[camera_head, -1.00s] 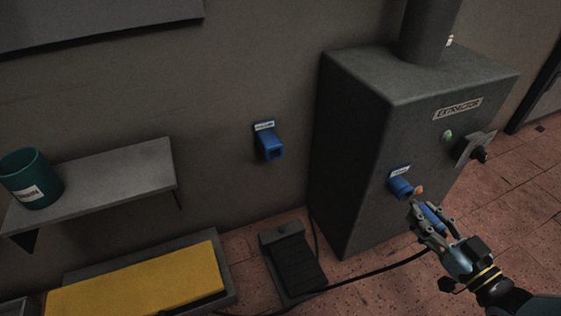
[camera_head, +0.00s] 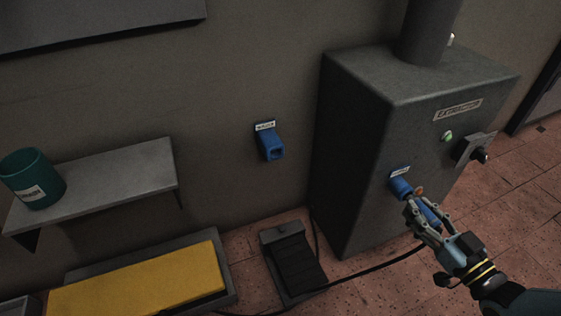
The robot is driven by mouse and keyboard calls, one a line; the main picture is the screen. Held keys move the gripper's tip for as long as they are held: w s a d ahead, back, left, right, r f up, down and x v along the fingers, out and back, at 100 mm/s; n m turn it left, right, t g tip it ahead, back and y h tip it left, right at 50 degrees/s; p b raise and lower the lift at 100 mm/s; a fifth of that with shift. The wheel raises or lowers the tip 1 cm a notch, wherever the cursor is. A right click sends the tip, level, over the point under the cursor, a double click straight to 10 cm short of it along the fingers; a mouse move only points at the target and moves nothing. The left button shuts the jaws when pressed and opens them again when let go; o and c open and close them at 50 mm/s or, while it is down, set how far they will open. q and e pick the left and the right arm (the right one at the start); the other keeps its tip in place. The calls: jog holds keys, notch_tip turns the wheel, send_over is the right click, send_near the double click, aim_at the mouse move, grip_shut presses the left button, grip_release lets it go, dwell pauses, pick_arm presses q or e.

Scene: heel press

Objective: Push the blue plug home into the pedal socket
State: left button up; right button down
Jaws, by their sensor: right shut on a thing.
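A blue socket (camera_head: 400,186) with a small white label above it, its words too small to read, sits on the front of the dark extractor cabinet. My right gripper (camera_head: 417,214) is shut on the blue plug (camera_head: 430,212), just below and right of that socket. The plug's front end is very close to the socket; I cannot tell whether it is inside it. The black foot pedal (camera_head: 295,265) lies on the floor left of the cabinet, with a black cable (camera_head: 370,271) running right from it towards my gripper. My left gripper is not in view.
Another blue socket (camera_head: 269,142) is on the wall left of the extractor cabinet (camera_head: 360,150). The cabinet also carries a green button (camera_head: 447,136) and a protruding switch (camera_head: 474,148). A grey shelf (camera_head: 110,180) with a teal cup (camera_head: 32,178) and a yellow-topped tray (camera_head: 140,285) are at left.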

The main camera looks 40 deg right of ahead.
jog(key=shift+x, duration=0.85)
jog(key=c, duration=0.9)
grip_release()
jog(key=shift+w, duration=0.1)
jog(key=shift+c, duration=0.2)
